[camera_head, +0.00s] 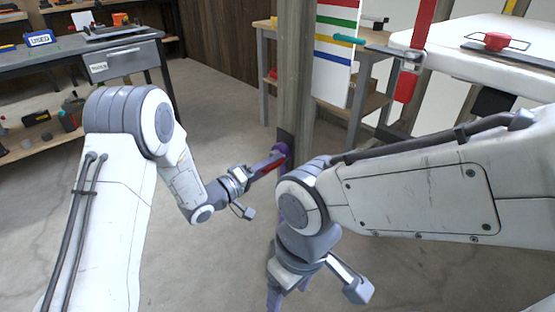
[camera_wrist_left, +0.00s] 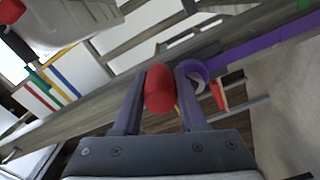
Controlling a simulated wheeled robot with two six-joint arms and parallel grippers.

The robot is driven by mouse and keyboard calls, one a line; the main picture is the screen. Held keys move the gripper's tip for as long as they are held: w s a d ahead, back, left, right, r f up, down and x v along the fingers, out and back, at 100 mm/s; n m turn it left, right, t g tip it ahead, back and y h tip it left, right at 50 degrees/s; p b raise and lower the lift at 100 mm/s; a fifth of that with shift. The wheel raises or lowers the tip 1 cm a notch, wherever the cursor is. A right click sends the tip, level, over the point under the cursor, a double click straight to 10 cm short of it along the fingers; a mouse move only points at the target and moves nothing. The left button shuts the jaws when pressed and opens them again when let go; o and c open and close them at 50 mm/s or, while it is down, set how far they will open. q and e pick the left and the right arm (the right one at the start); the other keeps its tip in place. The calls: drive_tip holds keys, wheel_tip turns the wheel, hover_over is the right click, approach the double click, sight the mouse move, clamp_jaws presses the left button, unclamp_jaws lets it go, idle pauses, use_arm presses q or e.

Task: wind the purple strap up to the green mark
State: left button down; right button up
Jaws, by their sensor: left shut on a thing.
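My left gripper (camera_head: 276,158) is shut on the red crank knob (camera_wrist_left: 158,90) of a winch on the wooden post. The winch drum (camera_wrist_left: 196,76) is just beyond the fingers. The purple strap (camera_wrist_left: 262,44) runs from the drum along the post, toward the floor side. On the white board, the green mark (camera_head: 337,21) lies between a red and a yellow stripe. A teal pointer (camera_head: 349,40) crosses the board below green, near yellow.
A white roof panel (camera_head: 482,40) with red uprights (camera_head: 423,20) is at the upper right. A wooden bench (camera_head: 262,50) stands behind the post (camera_head: 296,70). A grey workbench (camera_head: 120,62) is at the left. The floor between is clear.

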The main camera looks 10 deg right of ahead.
use_arm(q)
drive_tip(key=shift+w+a+r, duration=0.1)
drive_tip(key=shift+w+a, duration=0.05)
use_arm(e)
drive_tip(key=shift+r, duration=0.15)
use_arm(q)
drive_tip(key=shift+w+r, duration=0.1)
use_arm(e)
drive_tip(key=shift+r, duration=0.1)
use_arm(q)
drive_tip(key=shift+w+a+r+p, duration=0.85)
drive_tip(key=shift+w+a+p, duration=0.1)
drive_tip(key=shift+w+p, duration=0.2)
use_arm(e)
wheel_tip(320, 180, up, 2)
drive_tip(key=shift+r, duration=0.2)
